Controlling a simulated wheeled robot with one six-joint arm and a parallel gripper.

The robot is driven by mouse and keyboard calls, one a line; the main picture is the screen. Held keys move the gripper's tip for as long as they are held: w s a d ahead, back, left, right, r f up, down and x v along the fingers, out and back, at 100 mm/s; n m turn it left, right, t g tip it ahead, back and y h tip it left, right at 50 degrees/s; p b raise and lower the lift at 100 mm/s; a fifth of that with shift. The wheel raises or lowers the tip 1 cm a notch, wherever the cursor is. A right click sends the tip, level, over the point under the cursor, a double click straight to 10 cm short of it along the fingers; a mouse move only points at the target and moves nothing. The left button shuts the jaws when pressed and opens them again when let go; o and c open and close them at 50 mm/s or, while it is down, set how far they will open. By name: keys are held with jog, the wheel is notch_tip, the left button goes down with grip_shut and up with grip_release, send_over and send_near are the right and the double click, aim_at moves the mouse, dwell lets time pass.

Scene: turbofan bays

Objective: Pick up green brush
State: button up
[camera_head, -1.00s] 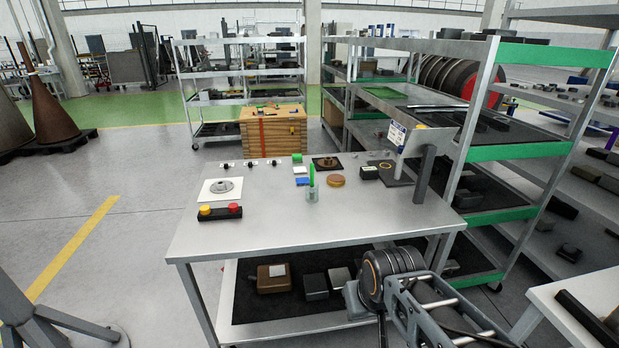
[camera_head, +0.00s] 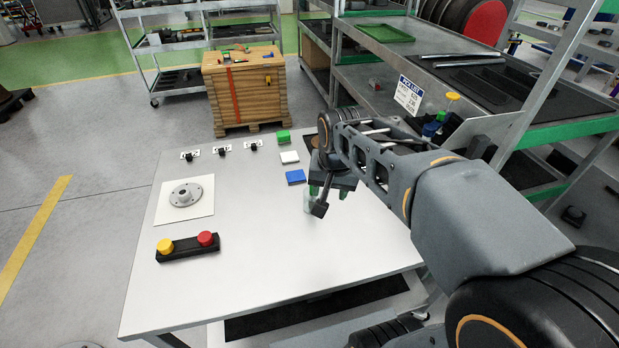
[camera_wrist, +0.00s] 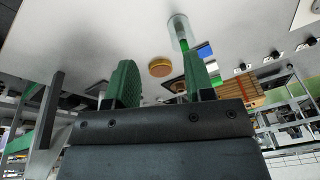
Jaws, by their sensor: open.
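The green brush stands in a clear glass cup. In the wrist view the cup (camera_wrist: 179,30) is at the top, and part of the green brush (camera_wrist: 185,44) shows inside it, just beyond the right-hand finger. My gripper (camera_wrist: 159,78) is open, with its two green-padded fingers apart and nothing between them. In the head view my gripper (camera_head: 328,193) is over the table beside the cup (camera_head: 308,202). My arm and gripper hide most of the brush there.
The table (camera_head: 245,275) also holds a white plate with a grey flange (camera_head: 186,195), a button box (camera_head: 188,247), and green, white and blue blocks (camera_head: 295,177). A round tan disc (camera_wrist: 160,67) lies near the cup. Shelving (camera_head: 480,90) stands close on the right.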

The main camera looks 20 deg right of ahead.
jog(key=w+r+m+g+p, duration=0.2)
jog(key=w+r+m+p, duration=0.2)
jog(key=w+m, duration=0.8)
jog(key=w+f+n, duration=0.1)
jog(key=f, duration=0.1)
jog(key=w+f+n, duration=0.1)
jog(key=f, duration=0.2)
jog(key=f+n+p, duration=0.1)
jog(key=f, duration=0.1)
jog(key=shift+w+a+f, duration=0.1)
jog(key=shift+w+f, duration=0.05)
jog(key=shift+w, duration=0.25)
jog(key=shift+w+d+f+p, duration=0.15)
jog(key=shift+f+p, duration=0.3)
jog(key=shift+f, duration=0.9)
jog(key=shift+s+d+f+p, duration=0.1)
jog(key=shift+f+p, duration=0.35)
jog(key=shift+f, duration=0.9)
jog(key=shift+c, duration=0.3)
grip_shut()
